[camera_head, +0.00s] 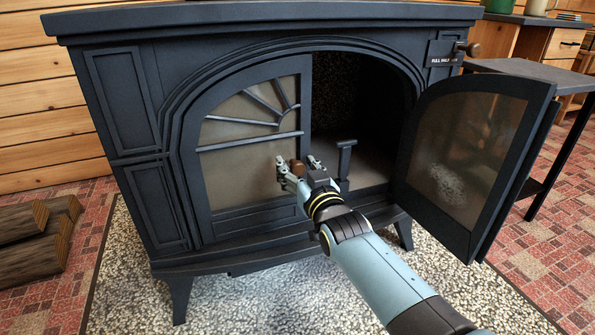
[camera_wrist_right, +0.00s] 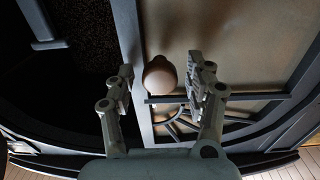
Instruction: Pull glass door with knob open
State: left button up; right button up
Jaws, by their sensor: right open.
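A dark stove (camera_head: 260,25) stands ahead with two arched glass doors. The left glass door (camera_head: 245,150) is shut, with curved bars over its pane. The right glass door (camera_head: 465,160) stands swung open to the right. A brown round knob (camera_head: 297,168) sits on the left door's inner edge; it also shows in the right wrist view (camera_wrist_right: 159,76). My right gripper (camera_head: 298,165) is at this knob, its fingers open on either side of it. In the right wrist view the knob lies between the fingertips, with gaps to both fingers. My left gripper is not in view.
The stove's dark opening (camera_head: 350,110) lies right of the shut door. Split logs (camera_head: 35,240) lie on the floor at left. A dark side table (camera_head: 540,72) stands behind the open door. A speckled hearth pad (camera_head: 240,300) spreads in front.

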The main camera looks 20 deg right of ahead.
jog(key=shift+w, duration=0.15)
grip_shut()
dwell(0.4)
